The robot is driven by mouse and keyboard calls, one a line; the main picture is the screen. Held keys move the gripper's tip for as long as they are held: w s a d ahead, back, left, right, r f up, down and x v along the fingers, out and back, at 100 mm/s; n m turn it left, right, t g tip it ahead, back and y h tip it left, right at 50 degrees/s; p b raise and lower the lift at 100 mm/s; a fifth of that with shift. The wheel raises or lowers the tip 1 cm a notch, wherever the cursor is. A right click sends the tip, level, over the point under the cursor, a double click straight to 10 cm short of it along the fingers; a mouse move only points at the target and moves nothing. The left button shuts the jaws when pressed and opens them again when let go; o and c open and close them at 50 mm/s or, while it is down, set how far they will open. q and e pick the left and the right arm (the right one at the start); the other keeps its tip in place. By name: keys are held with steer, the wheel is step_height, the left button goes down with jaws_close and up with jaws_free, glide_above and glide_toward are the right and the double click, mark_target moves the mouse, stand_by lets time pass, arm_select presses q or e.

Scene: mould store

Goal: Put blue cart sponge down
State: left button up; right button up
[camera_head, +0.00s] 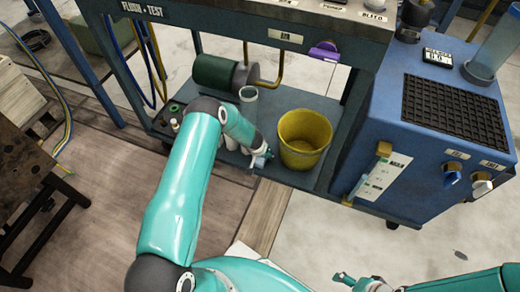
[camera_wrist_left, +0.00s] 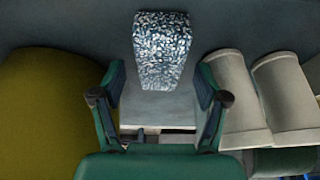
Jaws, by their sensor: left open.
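A speckled blue-white block, apparently the blue cart sponge (camera_wrist_left: 162,50), stands just beyond and between the spread fingers of my left gripper (camera_wrist_left: 160,98) in the left wrist view. The fingers do not touch it. A pale flat face (camera_wrist_left: 158,112) shows just below it; I cannot tell whether it belongs to the sponge. In the head view my left gripper (camera_head: 262,158) is low over the cart's lower shelf (camera_head: 290,106), left of the yellow bucket, and the sponge is mostly hidden there. My right gripper (camera_head: 356,282) is at the bottom edge, far from the sponge; its fingers are unclear.
The yellow bucket (camera_head: 304,139) stands close to the right of my left gripper. A blue cabinet (camera_head: 392,157) is at right. The cart's upper deck (camera_head: 235,20) overhangs the shelf.

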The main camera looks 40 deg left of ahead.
arm_select(q)
steer(key=p+v, duration=0.3)
steer(key=v, duration=0.7)
steer(key=s+d+r+g+h, duration=0.1)
steer(key=s+d+r+h, duration=0.1)
steer(key=s+d, duration=0.9)
steer(key=s+d+r+g+h, duration=0.2)
steer(key=s+d+h, duration=0.1)
steer(key=s+d, duration=0.9)
steer(key=shift+s+d+m+g, duration=0.3)
steer(key=shift+s+m, duration=0.1)
steer(key=shift+s, duration=0.3)
